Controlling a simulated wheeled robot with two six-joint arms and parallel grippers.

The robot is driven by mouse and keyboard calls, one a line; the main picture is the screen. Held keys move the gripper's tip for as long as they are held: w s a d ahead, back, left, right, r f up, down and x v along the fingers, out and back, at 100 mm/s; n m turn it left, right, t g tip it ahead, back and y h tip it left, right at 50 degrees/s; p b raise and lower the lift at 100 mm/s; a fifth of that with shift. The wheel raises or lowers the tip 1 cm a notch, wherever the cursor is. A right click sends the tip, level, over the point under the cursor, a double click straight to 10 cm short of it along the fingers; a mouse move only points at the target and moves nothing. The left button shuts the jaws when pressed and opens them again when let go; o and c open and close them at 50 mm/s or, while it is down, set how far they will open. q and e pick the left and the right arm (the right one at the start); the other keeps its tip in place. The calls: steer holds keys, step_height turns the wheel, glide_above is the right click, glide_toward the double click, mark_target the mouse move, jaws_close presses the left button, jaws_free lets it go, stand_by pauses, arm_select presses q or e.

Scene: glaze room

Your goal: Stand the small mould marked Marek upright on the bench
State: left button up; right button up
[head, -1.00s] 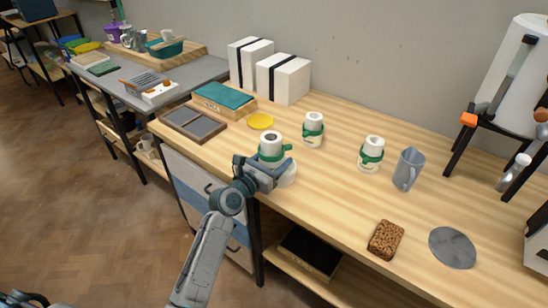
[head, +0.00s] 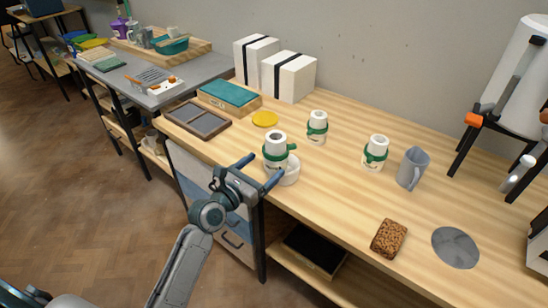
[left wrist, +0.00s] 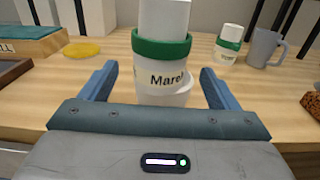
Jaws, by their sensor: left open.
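The mould marked Marek (head: 276,141) is a white cylinder with a narrower top and a green band. It is upright near the bench's front edge. A low round white thing (head: 290,172) shows at its base; I cannot tell whether the mould stands in it or before it. In the left wrist view, the lettering "Mare" shows on the mould (left wrist: 165,78). My left gripper (head: 260,171) is open and empty on the near side of the mould, its fingers pointing to either side of it with a gap. My right gripper is out of view.
Two similar green-banded moulds (head: 317,127) (head: 376,152) stand behind and to the right, beside a grey jug (head: 411,168). A brown sponge (head: 389,238) and a grey disc (head: 455,247) lie at right. A divided tray (head: 196,120) is at left. The bench (head: 335,195) between is clear.

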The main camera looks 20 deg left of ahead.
arm_select(q)
steer(key=v, duration=0.4)
steer(key=shift+s, duration=0.3)
steer(key=shift+a, duration=0.1)
